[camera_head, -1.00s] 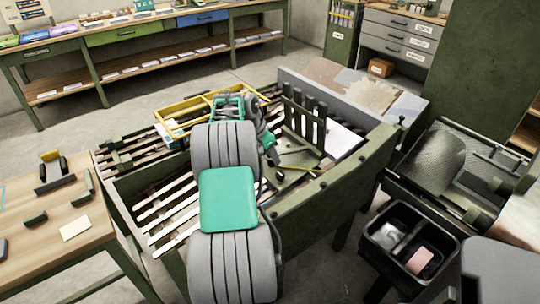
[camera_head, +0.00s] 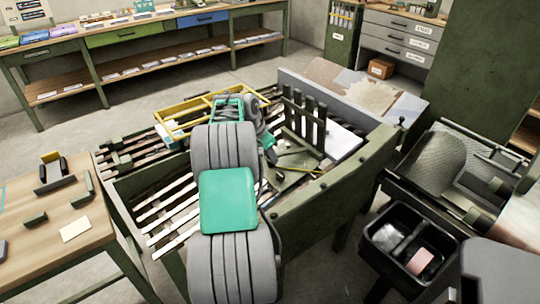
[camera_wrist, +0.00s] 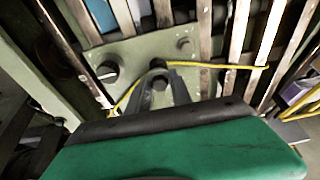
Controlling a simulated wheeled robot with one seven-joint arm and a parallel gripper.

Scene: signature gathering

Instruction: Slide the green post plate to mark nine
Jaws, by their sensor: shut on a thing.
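The green post plate is a pale green flat plate (camera_wrist: 128,55) with dark round knobs standing on it, seen in the wrist view. In the head view the plate (camera_head: 287,180) lies on the slatted bed, partly hidden by my arm. My gripper (camera_wrist: 160,92) is over the plate's near part with its grey fingers close together around a small post, whose lower part the fingers hide. In the head view my gripper (camera_head: 269,152) shows only in part beside the plate. Mark nine cannot be made out in either view.
A yellow cord (camera_wrist: 235,68) runs across the plate. Dark upright posts (camera_head: 303,122) stand behind it, and a green side rail (camera_head: 325,200) runs in front. A yellow frame (camera_head: 185,117) lies at the left of the slatted bed (camera_head: 165,205).

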